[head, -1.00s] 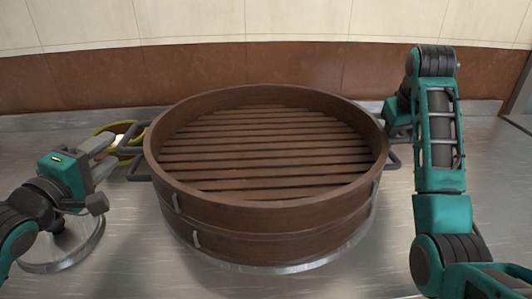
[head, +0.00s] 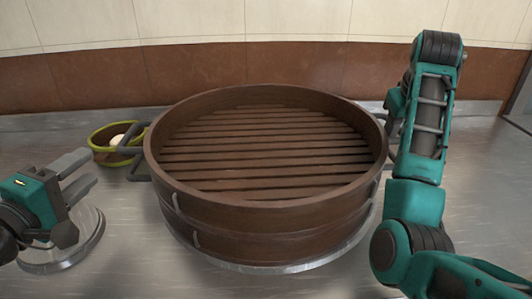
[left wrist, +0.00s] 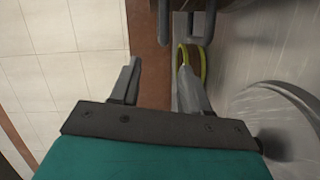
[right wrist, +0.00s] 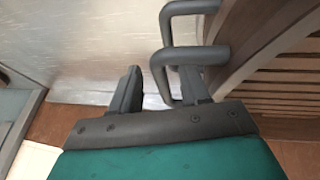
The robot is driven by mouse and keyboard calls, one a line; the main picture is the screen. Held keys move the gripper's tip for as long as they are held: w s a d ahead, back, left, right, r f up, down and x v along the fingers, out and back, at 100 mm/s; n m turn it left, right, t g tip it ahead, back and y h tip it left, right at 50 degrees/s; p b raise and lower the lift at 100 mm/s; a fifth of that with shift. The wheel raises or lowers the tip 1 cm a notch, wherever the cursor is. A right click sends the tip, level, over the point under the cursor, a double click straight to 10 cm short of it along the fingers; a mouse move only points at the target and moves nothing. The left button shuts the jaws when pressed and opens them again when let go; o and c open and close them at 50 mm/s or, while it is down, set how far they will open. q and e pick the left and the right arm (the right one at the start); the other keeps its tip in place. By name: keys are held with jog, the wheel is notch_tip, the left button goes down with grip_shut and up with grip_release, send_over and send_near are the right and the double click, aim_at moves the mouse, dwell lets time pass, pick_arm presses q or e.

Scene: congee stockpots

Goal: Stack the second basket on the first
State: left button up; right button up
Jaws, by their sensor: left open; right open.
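Two round brown wooden baskets stand stacked near the middle of the head view. The upper basket (head: 265,205) has a slatted floor and sits level on the lower basket (head: 285,247). Their grey left handles (head: 138,172) also show at the top of the left wrist view (left wrist: 185,38). My left gripper (head: 84,172) is open and empty, left of these handles and apart from them. My right gripper (right wrist: 160,88) is open at the right side, close to the grey right handles (right wrist: 185,53); one handle overlaps its right finger. In the head view my right arm hides these handles and fingertips.
A yellow-green bowl (head: 103,155) with something pale inside stands left of the baskets. A round, shiny rimmed object (head: 75,258) lies near my left gripper. A metal rim (head: 300,266) shows under the lower basket. A brown-and-cream tiled wall (head: 250,65) closes the back.

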jog(key=v, duration=0.9)
jog(key=shift+r, duration=0.3)
jog(key=shift+s, duration=0.1)
